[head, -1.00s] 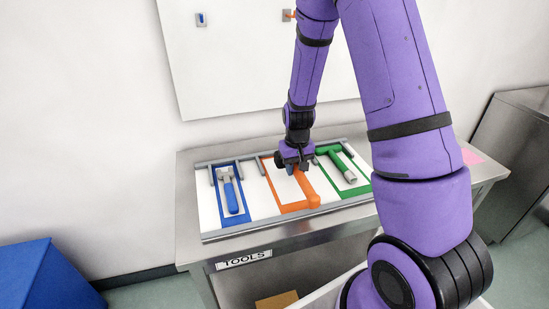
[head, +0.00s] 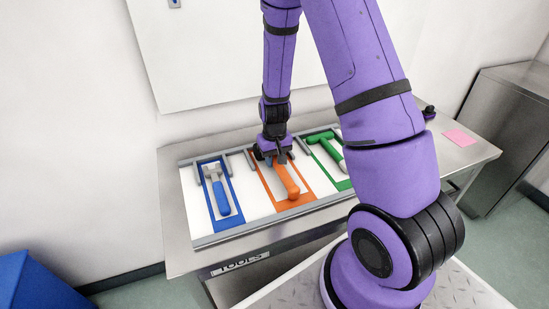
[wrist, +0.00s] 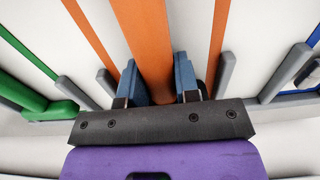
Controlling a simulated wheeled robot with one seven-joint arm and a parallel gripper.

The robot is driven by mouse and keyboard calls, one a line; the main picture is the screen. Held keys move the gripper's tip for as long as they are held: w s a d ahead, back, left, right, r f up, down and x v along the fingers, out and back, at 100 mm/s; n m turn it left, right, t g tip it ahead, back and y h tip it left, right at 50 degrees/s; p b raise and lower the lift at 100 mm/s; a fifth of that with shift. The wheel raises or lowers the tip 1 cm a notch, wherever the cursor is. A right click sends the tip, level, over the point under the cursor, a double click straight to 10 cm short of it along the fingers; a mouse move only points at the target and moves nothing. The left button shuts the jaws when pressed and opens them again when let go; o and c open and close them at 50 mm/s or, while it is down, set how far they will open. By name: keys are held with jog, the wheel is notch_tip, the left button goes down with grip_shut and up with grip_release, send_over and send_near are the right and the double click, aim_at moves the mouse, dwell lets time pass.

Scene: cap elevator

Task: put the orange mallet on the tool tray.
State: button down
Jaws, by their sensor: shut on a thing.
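The orange mallet (head: 289,179) lies along the middle of the orange-outlined slot on the tool tray (head: 195,223), close to the tray surface. My gripper (head: 277,160) is at the far end of the mallet. In the wrist view my gripper (wrist: 160,85) has its two blue fingers on either side of the orange mallet (wrist: 145,40), shut on it. The mallet's far end is hidden by my gripper in the head view. Whether the mallet fully rests on the tray is hard to tell.
A blue tool (head: 222,192) lies in the blue outline on the left and a green tool (head: 329,152) in the green outline on the right. Grey pegs edge the tray. A pink note (head: 459,138) lies on the steel table (head: 180,250). A blue box (head: 35,290) stands at lower left.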

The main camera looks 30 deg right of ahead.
jog(key=shift+f, duration=0.15)
jog(key=c, duration=0.8)
grip_release()
jog(key=shift+c, duration=0.2)
notch_tip(320, 180, up, 13)
notch_tip(320, 180, up, 16)
jog(key=n+t, duration=0.1)
jog(key=t, duration=0.2)
send_over(274, 157)
jog(key=s+a, duration=0.4)
jog(key=s, duration=0.4)
jog(key=s+a+r+t, duration=0.1)
jog(key=s+r, duration=0.3)
jog(key=s, duration=0.3)
jog(key=s+a+r+n+t, duration=0.1)
jog(key=s+r, duration=0.4)
jog(key=s, duration=0.3)
jog(key=shift+a, duration=0.15)
